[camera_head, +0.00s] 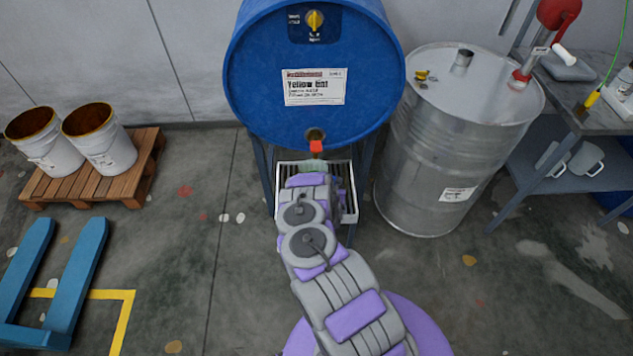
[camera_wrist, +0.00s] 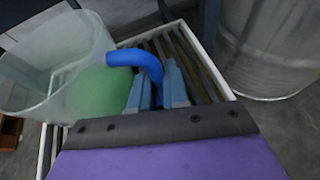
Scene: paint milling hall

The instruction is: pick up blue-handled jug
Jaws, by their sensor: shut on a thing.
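The blue-handled jug (camera_wrist: 50,65) is a translucent, open-topped vessel at the left of the wrist view, with a green patch showing in its lower part. Its blue handle (camera_wrist: 138,58) curves toward the gripper. My gripper (camera_wrist: 156,84) is shut on that handle, with light blue-grey fingers on either side of it. The jug is over the slatted white tray (camera_wrist: 208,48); I cannot tell whether it touches the slats. In the head view my arm hides most of the jug and the gripper in front of the blue drum.
A blue drum (camera_head: 310,60) with a red tap (camera_head: 316,147) lies on a stand above the tray. A grey steel drum (camera_head: 435,150) stands close at right. At left are two buckets (camera_head: 110,145) on a wooden pallet (camera_head: 65,183) and blue forks (camera_head: 75,270). A workbench stands far right.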

